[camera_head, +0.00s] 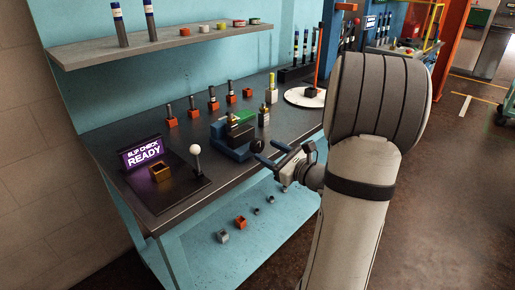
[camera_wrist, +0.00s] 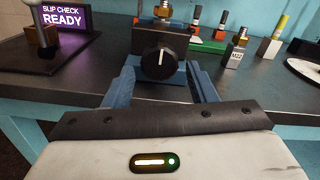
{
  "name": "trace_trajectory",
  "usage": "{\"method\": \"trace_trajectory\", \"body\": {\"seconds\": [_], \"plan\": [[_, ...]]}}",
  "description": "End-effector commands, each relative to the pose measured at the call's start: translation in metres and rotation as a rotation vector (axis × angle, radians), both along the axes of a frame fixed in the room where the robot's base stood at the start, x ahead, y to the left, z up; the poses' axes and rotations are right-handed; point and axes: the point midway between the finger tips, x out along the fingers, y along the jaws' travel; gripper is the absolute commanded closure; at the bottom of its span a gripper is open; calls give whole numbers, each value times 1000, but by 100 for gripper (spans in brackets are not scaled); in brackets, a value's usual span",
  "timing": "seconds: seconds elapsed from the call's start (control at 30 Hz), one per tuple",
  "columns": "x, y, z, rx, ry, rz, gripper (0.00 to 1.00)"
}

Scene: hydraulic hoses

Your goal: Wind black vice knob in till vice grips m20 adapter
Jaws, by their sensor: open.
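The vice (camera_head: 230,137) is blue and dark, standing near the table's front edge. Its round black knob (camera_head: 257,146) faces my gripper; in the wrist view the knob (camera_wrist: 159,63) is centred, its white mark pointing up. A brass-coloured fitting (camera_wrist: 162,9) stands upright at the top of the vice, cut off by the picture edge; whether the jaws touch it cannot be seen. My gripper (camera_head: 266,152) is open and empty in front of the knob. In the wrist view its blue-grey fingers (camera_wrist: 162,77) reach forward on either side, below the knob, apparently not touching it.
A block marked M22 (camera_wrist: 236,58) with a brass fitting stands right of the vice. Several small orange-based parts (camera_head: 171,118) stand behind. A lit "SLIP CHECK READY" sign (camera_head: 142,153) and a white ball-topped lever (camera_head: 195,150) are at left. A white round plate (camera_head: 304,97) lies at right.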

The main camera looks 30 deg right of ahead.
Motion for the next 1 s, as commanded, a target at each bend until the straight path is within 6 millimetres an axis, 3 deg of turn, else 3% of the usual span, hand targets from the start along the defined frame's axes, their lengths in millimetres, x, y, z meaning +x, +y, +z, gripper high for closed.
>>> {"method": "trace_trajectory", "body": {"seconds": [0.3, 0.67, 1.0], "plan": [[42, 16, 0, -2, 1, 3, 48], [47, 18, 0, -2, 2, 1, 48], [47, 17, 0, -2, 2, 1, 76]]}}
